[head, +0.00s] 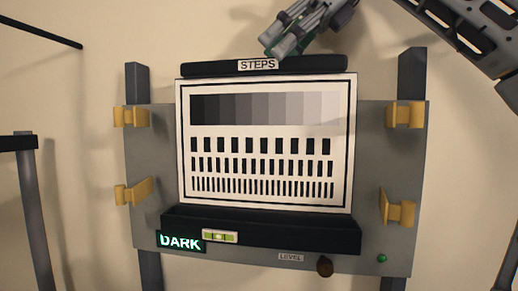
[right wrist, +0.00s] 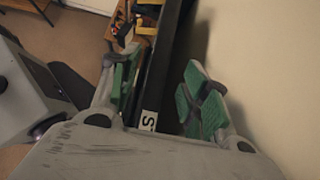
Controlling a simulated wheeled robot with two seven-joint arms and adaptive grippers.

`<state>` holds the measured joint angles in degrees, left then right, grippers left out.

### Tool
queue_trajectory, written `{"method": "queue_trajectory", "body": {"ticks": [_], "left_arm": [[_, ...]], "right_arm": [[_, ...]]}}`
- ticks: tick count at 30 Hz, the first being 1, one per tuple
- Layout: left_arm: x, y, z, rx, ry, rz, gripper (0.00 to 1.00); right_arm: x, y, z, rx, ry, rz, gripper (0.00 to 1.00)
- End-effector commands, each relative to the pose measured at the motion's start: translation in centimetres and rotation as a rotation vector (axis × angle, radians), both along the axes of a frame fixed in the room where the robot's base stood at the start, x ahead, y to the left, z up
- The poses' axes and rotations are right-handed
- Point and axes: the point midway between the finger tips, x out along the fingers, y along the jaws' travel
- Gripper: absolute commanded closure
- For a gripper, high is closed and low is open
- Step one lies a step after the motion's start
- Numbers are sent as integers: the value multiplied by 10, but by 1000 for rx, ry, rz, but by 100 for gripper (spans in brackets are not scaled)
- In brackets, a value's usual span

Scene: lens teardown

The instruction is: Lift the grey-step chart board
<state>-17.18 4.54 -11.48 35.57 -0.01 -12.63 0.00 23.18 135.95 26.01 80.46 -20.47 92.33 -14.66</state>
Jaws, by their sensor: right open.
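The grey-step chart board (head: 266,130) stands upright on a grey backing panel. It has a grey step scale above rows of black bars. Its black top bar (head: 215,69) carries a STEPS label, and its lower edge meets a black ledge (head: 260,230). My right gripper (head: 276,46) is at the top bar, near the label. In the right wrist view, the green-padded fingers of my right gripper (right wrist: 160,98) are apart, with the dark bar (right wrist: 163,65) running between them. I cannot tell whether they touch it. My left gripper is not in view.
Yellow clips (head: 131,116) flank the board on the grey panel (head: 385,240). A lit DARK sign (head: 180,242), a bubble level (head: 219,237), a brown knob (head: 324,266) and a green light (head: 382,258) are below. A plain wall is behind.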

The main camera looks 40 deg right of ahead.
Motion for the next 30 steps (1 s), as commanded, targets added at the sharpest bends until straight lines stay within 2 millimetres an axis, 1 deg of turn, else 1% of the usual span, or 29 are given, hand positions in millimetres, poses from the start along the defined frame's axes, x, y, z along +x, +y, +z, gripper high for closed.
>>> {"method": "queue_trajectory", "body": {"ticks": [11,24,30], "left_arm": [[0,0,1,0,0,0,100],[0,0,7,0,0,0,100],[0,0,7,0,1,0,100]], "right_arm": [[3,2,-2,1,-1,0,54],[26,23,-27,-1,1,0,54],[31,26,-33,0,-1,-1,54]]}}
